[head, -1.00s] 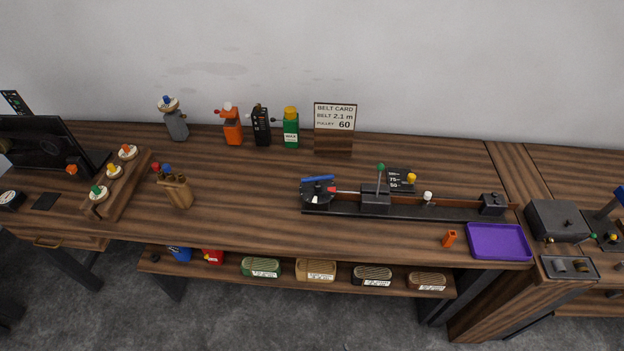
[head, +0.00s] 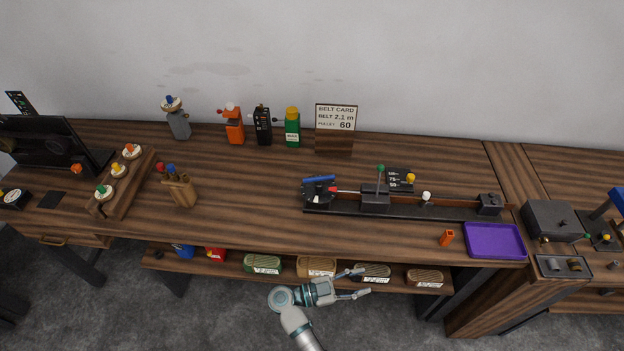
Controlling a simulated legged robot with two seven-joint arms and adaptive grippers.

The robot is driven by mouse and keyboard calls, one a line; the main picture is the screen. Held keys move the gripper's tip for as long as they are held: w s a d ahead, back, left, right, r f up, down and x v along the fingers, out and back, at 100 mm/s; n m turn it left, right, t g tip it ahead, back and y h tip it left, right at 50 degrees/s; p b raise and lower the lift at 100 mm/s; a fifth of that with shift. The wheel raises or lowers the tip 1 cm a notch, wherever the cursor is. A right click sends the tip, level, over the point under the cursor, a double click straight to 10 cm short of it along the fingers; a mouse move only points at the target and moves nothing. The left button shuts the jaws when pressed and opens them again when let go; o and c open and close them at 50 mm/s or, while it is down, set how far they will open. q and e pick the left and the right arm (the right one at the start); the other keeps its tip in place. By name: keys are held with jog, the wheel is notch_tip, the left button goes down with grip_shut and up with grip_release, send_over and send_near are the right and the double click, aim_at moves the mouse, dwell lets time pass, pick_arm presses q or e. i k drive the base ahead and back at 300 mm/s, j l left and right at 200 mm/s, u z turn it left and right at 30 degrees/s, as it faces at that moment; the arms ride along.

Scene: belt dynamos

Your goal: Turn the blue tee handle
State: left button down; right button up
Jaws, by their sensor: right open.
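The blue tee handle (head: 319,179) sits on top of the dark block at the left end of a long black rail fixture (head: 440,211) on the wooden bench. A red-tipped rod and a small white part show on the same block. My right gripper (head: 360,283) is open and empty. In the picture it shows below the handle, in front of the bench's lower shelf and pointing right. It is well apart from the handle. My left gripper is not in view.
A green-knobbed lever (head: 381,169) rises from the fixture right of the handle. A purple tray (head: 494,241) and an orange piece (head: 447,238) lie at the front right. A wooden tool holder (head: 181,191) stands left. The bench between is clear.

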aim_at(319, 179)
jog(key=i+j, duration=1.15)
jog(key=j, duration=0.3)
